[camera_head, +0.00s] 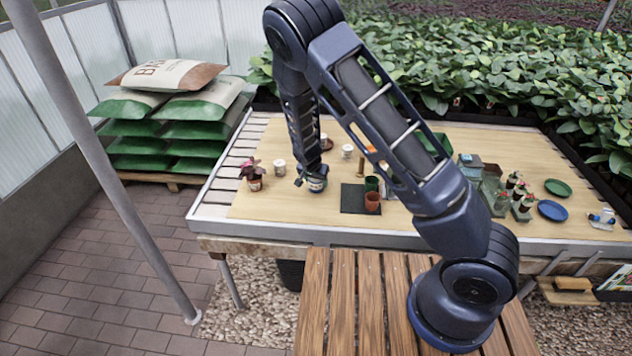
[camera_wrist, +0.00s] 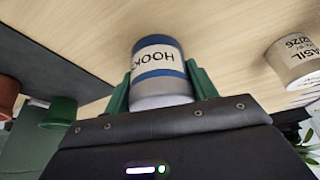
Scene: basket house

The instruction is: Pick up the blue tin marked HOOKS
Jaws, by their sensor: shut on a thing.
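The blue tin (camera_wrist: 158,58) has a white label reading HOOKS, upside down in the wrist view. My gripper (camera_wrist: 158,88) has its green fingers on both sides of the tin and is shut on it. In the head view the tin (camera_head: 316,185) is small, at my gripper (camera_head: 313,178), over the left half of the table. I cannot tell whether the tin touches the tabletop.
A dark mat (camera_head: 353,199) with a green pot (camera_head: 372,183) and a terracotta pot (camera_head: 372,202) lies to the right. A potted red-leaved plant (camera_head: 253,175) stands left. Bare tabletop (camera_head: 275,212) shows in front.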

